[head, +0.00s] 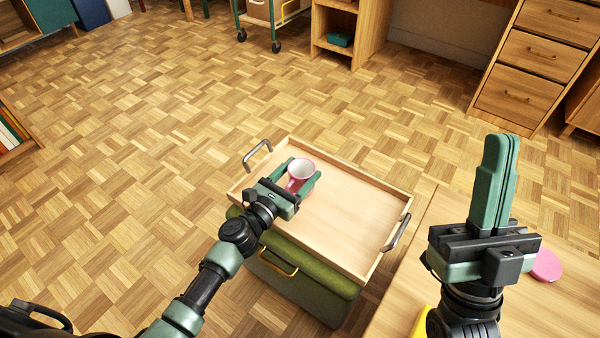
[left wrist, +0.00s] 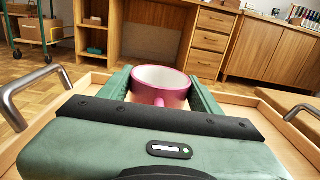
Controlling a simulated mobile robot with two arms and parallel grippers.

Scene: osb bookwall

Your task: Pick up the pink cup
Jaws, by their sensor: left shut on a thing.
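The pink cup (head: 299,172) has a white inside and is upright at the left part of a wooden tray (head: 345,222). My left gripper (head: 298,178) is shut on the cup, with one green finger on each side of it. The cup also shows in the left wrist view (left wrist: 160,86), between the fingers, its handle toward the wrist. I cannot tell whether the cup touches the tray floor. My right gripper (head: 502,150) points upward at the right, its two green fingers together with nothing between them.
The tray has metal handles and lies on a green ottoman (head: 310,277). A wooden table (head: 555,305) at the lower right bears a pink disc (head: 547,265) and a partly hidden yellow thing (head: 419,322). Drawers (head: 518,92) stand at the back right. Parquet floor is clear at left.

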